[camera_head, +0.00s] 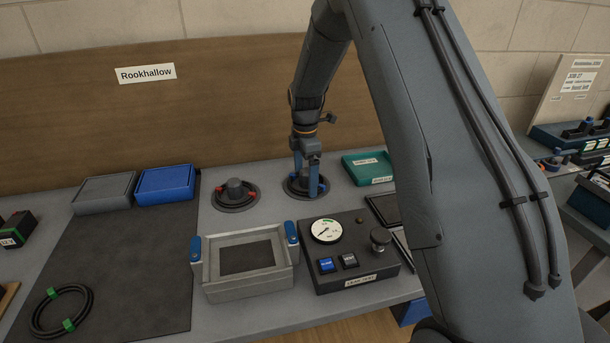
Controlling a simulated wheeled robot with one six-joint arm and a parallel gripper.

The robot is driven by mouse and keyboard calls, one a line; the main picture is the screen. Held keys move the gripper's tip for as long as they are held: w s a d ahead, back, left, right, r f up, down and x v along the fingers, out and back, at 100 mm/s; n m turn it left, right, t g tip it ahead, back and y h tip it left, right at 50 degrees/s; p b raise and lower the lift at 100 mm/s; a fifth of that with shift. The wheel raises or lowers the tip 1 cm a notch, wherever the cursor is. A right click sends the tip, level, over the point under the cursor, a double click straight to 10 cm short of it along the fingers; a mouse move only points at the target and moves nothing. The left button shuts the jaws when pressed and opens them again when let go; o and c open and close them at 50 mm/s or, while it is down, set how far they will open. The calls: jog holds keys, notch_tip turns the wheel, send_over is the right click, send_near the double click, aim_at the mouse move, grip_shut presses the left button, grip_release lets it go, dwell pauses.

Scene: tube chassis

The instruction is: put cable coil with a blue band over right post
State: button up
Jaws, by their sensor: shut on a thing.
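My gripper (307,188) points straight down at the back middle of the bench, its blue fingers shut on the dark cable coil with a blue band (291,191). The coil is low, close to bench level, and appears to ring the right post, which is mostly hidden by the fingers. I cannot tell whether the coil rests on the post's base. Left of it, the other post (235,186) stands with a red-banded coil (219,202) around it. A green-banded coil (41,323) lies on the dark mat at the front left.
A grey frame fixture (249,290) with blue clamps and a gauge box (345,270) with buttons and a knob stand in front of the posts. Blue (165,185), grey (104,193) and teal (368,167) bins stand at the back. My arm covers the right side.

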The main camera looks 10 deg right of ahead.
jog(key=o, duration=0.8)
jog(key=shift+r, duration=0.1)
jog(key=shift+r+p, duration=2.65)
jog(key=shift+r, duration=2.75)
